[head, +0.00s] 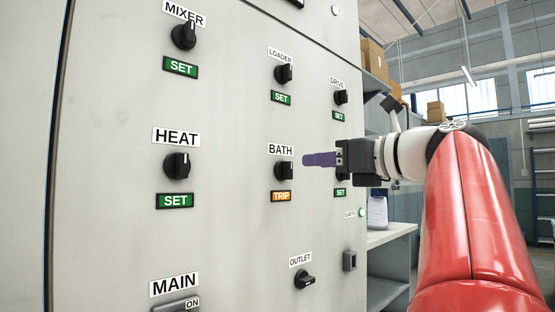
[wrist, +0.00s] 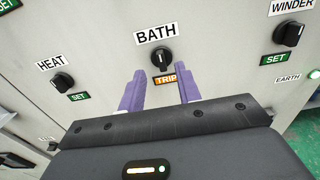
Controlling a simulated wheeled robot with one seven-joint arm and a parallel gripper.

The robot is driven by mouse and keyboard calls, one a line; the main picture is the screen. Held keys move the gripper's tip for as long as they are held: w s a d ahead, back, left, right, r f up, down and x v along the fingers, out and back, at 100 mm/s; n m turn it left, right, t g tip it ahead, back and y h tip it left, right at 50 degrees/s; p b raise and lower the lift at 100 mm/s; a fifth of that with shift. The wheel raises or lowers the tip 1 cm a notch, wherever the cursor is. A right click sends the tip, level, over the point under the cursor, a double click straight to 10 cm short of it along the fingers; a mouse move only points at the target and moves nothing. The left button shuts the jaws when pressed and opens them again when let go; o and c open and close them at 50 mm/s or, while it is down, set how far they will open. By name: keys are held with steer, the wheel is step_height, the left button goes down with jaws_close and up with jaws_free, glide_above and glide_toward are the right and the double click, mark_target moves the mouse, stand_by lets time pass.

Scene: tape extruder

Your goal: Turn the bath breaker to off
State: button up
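The bath breaker (head: 284,171) is a black rotary knob on the grey panel, under a BATH label and above an orange TRIP tag (head: 281,196). Its white pointer mark points up or nearly so. In the wrist view the bath knob (wrist: 162,58) is ahead of my fingers, near the middle between them. My gripper (head: 305,160) has purple fingers and is just right of the knob in the head view. In the wrist view my gripper (wrist: 160,88) is open, with a wide empty gap between the fingers. It appears apart from the knob.
The heat knob (head: 177,166), mixer knob (head: 184,36), loader knob (head: 284,74) and drive knob (head: 341,97) have green SET tags. The winder knob (wrist: 288,34) is right of bath. The outlet knob (head: 305,280) and main switch (head: 177,305) are lower. A shelf (head: 392,236) stands right of the panel.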

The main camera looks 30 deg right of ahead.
mark_target(291, 164)
steer(key=p+x, duration=0.1)
steer(key=x, duration=0.6)
steer(key=shift+w+a+f, duration=0.1)
steer(key=shift+w, duration=0.05)
jaws_close()
